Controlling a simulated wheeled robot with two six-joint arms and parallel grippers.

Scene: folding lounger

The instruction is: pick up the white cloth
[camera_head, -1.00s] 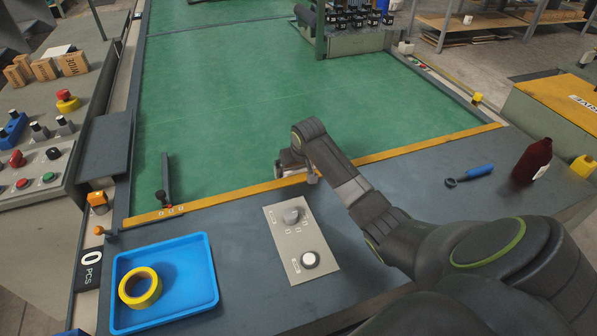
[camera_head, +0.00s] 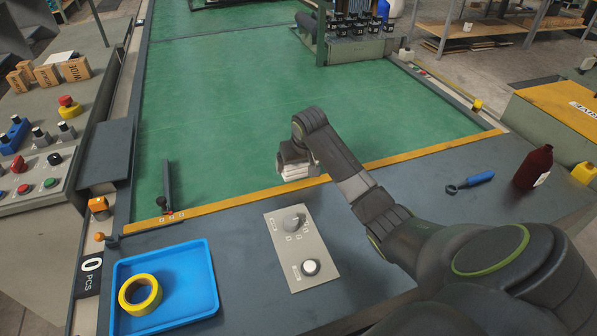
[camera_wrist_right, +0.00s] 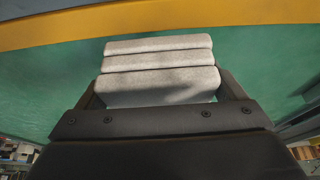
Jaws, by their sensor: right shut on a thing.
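The white cloth (camera_head: 293,168) is folded in layers and sits at the end of my right gripper (camera_head: 292,160). In the right wrist view the white cloth (camera_wrist_right: 160,72) shows as a stack of pale grey-white folds between the fingers of my right gripper (camera_wrist_right: 160,80), which is shut on it. In the head view the cloth appears by the yellow edge strip of the green surface. Whether it is clear of the surface is hard to tell. My left gripper is not in view.
A grey control plate (camera_head: 301,248) with a knob lies on the dark table. A blue tray (camera_head: 205,250) holds a yellow tape roll (camera_head: 140,294). A blue-handled tool (camera_head: 472,181) and a dark red bottle (camera_head: 533,167) are at right. The green surface (camera_head: 230,80) is largely clear.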

